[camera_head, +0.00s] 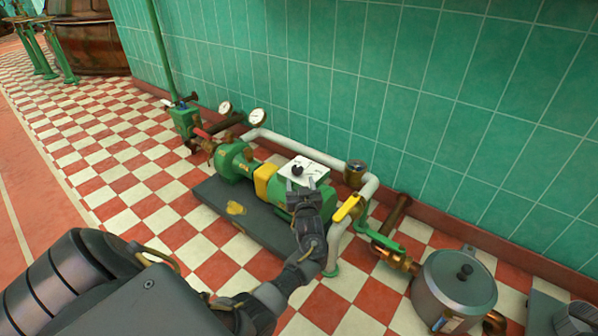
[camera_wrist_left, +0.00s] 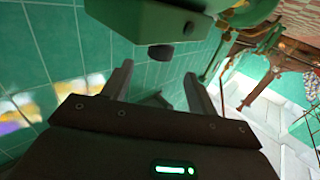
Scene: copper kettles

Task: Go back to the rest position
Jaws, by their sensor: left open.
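My left gripper (camera_head: 303,188) is in front of the green and yellow pump unit (camera_head: 263,180), close to the white-topped box with a black knob (camera_head: 297,170). In the left wrist view its two fingers (camera_wrist_left: 158,88) stand apart with nothing between them. A green box with a dark knob (camera_wrist_left: 160,52) shows just beyond the fingertips there. I cannot tell from the head view whether the gripper touches the box. My right gripper is not in view.
The pump stands on a dark plinth (camera_head: 215,199). White pipes, gauges (camera_head: 257,117) and a yellow lever (camera_head: 347,207) surround it. A metal pot (camera_head: 452,285) stands at lower right. Green tiled wall (camera_head: 330,70) runs behind. Checkered floor (camera_head: 120,175) is clear at left.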

